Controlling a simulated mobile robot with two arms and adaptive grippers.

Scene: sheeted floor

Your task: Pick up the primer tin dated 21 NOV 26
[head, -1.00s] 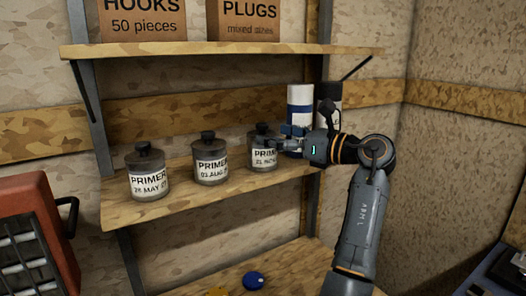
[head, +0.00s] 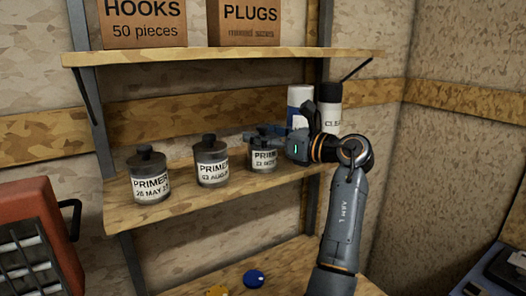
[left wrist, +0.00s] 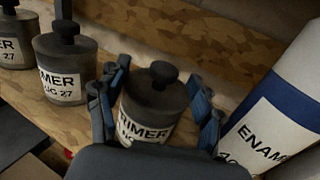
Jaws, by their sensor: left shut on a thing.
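Three grey primer tins with dark knobs stand in a row on the middle shelf (head: 130,215). The left tin (head: 150,178) has a label reading about 26 MAY. The middle tin (head: 211,163) reads AUG, and the left wrist view shows 27 on it (left wrist: 62,75). The right tin (head: 264,160) carries a small label that looks like 21 NOV, its year unreadable. My left gripper (head: 264,138) reaches in from the right, shut on the right tin, one finger on each side in the left wrist view (left wrist: 155,108). The tin appears upright at shelf level. My right gripper is out of view.
A blue-and-white can (head: 298,97) and a white can with a black cap (head: 331,110) stand just right of the gripped tin. The upper shelf (head: 200,55) with HOOKS (head: 142,25) and PLUGS (head: 245,25) boxes hangs above. A red case (head: 35,235) is at left.

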